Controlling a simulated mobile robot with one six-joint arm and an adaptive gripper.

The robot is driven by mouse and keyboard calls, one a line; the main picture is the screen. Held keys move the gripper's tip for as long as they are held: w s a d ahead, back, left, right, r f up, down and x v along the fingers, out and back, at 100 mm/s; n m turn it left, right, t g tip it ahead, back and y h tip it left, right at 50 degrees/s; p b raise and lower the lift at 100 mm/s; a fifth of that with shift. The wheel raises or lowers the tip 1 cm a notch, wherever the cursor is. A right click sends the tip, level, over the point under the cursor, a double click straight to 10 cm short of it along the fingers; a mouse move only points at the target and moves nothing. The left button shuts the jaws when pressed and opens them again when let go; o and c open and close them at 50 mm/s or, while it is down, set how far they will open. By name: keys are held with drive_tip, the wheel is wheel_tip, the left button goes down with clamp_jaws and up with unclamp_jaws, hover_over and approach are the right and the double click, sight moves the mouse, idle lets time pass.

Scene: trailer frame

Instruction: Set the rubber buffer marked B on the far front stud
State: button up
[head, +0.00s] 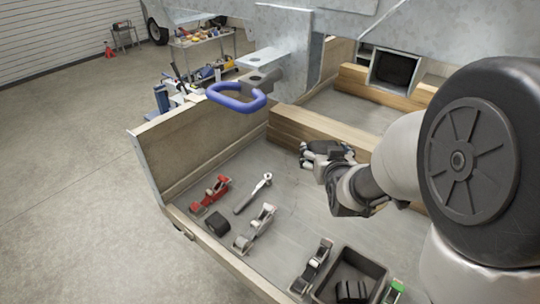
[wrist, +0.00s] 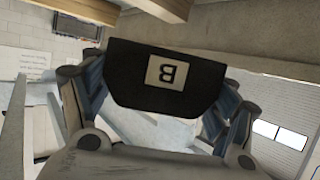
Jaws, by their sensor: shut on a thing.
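My gripper (head: 322,158) is in the right middle of the head view, above the grey tray floor and in front of a wooden beam. In the wrist view a black rubber buffer (wrist: 190,102) with a pale label reading B sits between the two fingers, and the gripper is shut on it. The letter appears upside down there. In the head view the buffer is hard to tell from the dark fingers. I cannot make out the far front stud in either view.
Red (head: 212,191) and silver (head: 257,228) clamp-like tools, a wrench (head: 253,193), a black block (head: 216,224) and a dark bin (head: 378,268) are on the tray floor. A galvanised bracket (head: 262,58) with a blue loop (head: 237,105) overhangs the left. Wooden beams (head: 310,132) cross behind.

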drive_tip(key=w+a+f+m+h, duration=0.1)
drive_tip(key=w+a+f+h, duration=0.15)
drive_tip(key=a+f, duration=0.2)
drive_tip(key=m+g+h, duration=0.3)
drive_tip(key=m+h, duration=0.4)
hover_over(270, 266)
wheel_tip(270, 266, down, 18)
drive_tip(key=shift+w+a, duration=0.1)
wheel_tip(270, 266, down, 20)
drive_tip(key=b, duration=0.6)
drive_tip(key=shift+r+b, duration=0.15)
drive_tip(key=shift+b, duration=0.2)
